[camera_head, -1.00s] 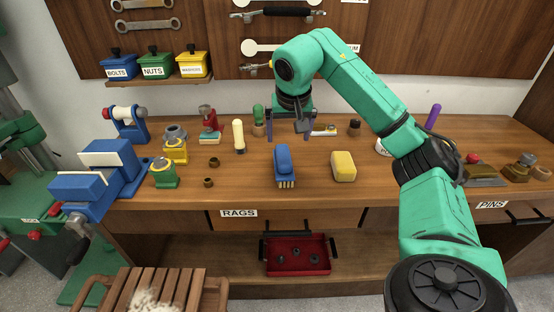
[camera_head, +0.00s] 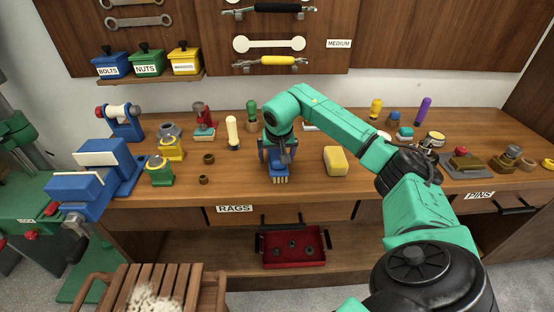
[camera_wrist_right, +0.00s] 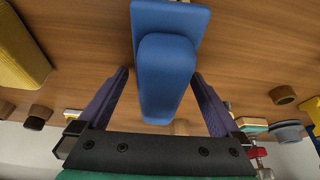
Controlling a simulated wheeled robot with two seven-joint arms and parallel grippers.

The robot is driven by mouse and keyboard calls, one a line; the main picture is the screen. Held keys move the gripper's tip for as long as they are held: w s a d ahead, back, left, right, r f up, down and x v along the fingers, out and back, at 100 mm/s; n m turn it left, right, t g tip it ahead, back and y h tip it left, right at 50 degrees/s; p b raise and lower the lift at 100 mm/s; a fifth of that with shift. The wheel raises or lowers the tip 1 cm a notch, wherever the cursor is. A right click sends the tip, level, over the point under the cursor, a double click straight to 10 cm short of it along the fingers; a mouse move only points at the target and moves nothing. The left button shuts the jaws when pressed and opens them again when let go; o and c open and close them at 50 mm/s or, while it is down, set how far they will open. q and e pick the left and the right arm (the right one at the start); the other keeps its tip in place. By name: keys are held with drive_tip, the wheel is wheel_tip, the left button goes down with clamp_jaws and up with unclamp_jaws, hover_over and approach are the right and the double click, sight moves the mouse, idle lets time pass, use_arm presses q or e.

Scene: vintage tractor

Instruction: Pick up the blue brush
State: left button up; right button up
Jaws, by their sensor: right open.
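The blue brush (camera_head: 280,175) stands on the workbench with its pale bristles down, near the front edge. My right gripper (camera_head: 278,153) is over it and hides its upper part in the head view. In the right wrist view, the brush's blue handle (camera_wrist_right: 165,80) lies between the two purple fingers of the open right gripper (camera_wrist_right: 160,74). A gap shows on each side of the handle. My left gripper is not in view.
A yellow block (camera_head: 335,161) sits close right of the brush. A cream-handled tool (camera_head: 232,132) and small brown rings (camera_head: 204,180) are to the left, beyond them a blue vise (camera_head: 105,170). A red tray (camera_head: 294,249) is on the shelf below.

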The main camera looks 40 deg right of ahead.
drive_tip(key=shift+f, duration=0.25)
idle(0.3)
drive_tip(key=c, duration=1.5)
drive_tip(key=shift+c, duration=0.2)
wheel_tip(320, 180, up, 21)
drive_tip(key=shift+f+p, duration=0.2)
drive_tip(key=shift+p, duration=0.25)
drive_tip(key=o, duration=0.9)
clamp_jaws()
